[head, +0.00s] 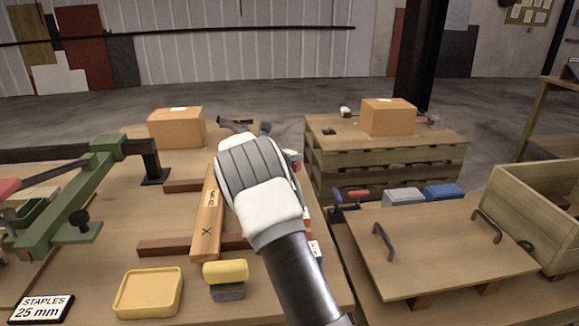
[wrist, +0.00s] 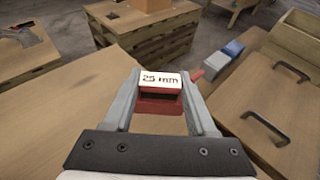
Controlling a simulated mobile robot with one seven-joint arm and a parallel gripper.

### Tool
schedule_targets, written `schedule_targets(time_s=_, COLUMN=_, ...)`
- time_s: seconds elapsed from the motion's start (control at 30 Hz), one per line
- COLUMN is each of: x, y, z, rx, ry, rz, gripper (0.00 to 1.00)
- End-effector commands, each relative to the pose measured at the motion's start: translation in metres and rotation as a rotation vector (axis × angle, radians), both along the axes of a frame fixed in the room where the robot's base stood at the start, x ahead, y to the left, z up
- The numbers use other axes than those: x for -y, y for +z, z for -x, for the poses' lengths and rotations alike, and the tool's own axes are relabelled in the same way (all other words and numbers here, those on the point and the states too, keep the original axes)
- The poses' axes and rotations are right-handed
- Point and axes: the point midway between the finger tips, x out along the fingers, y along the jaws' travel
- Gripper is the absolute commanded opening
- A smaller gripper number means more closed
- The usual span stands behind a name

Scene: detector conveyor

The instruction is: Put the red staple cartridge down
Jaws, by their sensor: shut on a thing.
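The red staple cartridge (wrist: 160,106) is between the two fingers of my gripper (wrist: 162,98) in the wrist view, with a white "25 mm" label facing up. My gripper is shut on it. Bare wooden tabletop shows below and around it; I cannot tell how high it is held. In the head view my own arm hides the fingers and most of the cartridge. A sign (head: 41,308) reading "STAPLES 25 mm" stands at the front left of the table, beside a yellow tray (head: 148,293).
A yellow block on a grey one (head: 226,273) sits right of the tray. A plank (head: 208,215) lies across two battens. A green clamp-like fixture (head: 85,195) occupies the left. A handled wooden lid (head: 445,250), blue box (head: 443,192) and open crate (head: 540,210) are right.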

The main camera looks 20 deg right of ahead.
Motion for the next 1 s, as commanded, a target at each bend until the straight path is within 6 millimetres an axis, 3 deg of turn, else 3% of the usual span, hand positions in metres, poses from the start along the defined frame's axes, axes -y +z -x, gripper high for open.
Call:
schedule_targets(time_s=0.2, x=0.000, y=-0.035, z=0.000, rx=-0.002, ry=0.001, rz=0.001, gripper=0.00)
schedule_targets(time_s=0.6, x=0.000, y=-0.039, z=0.000, rx=-0.002, ry=0.001, rz=0.001, gripper=0.00)
schedule_targets(time_s=0.63, x=0.000, y=-0.039, z=0.000, rx=-0.001, ry=0.000, rz=0.000, gripper=0.59)
schedule_targets(time_s=0.8, x=0.000, y=-0.038, z=0.000, rx=-0.001, ry=0.000, rz=0.000, gripper=0.87)
schedule_targets(time_s=1.0, x=0.000, y=-0.038, z=0.000, rx=-0.001, ry=0.000, rz=0.000, gripper=0.87)
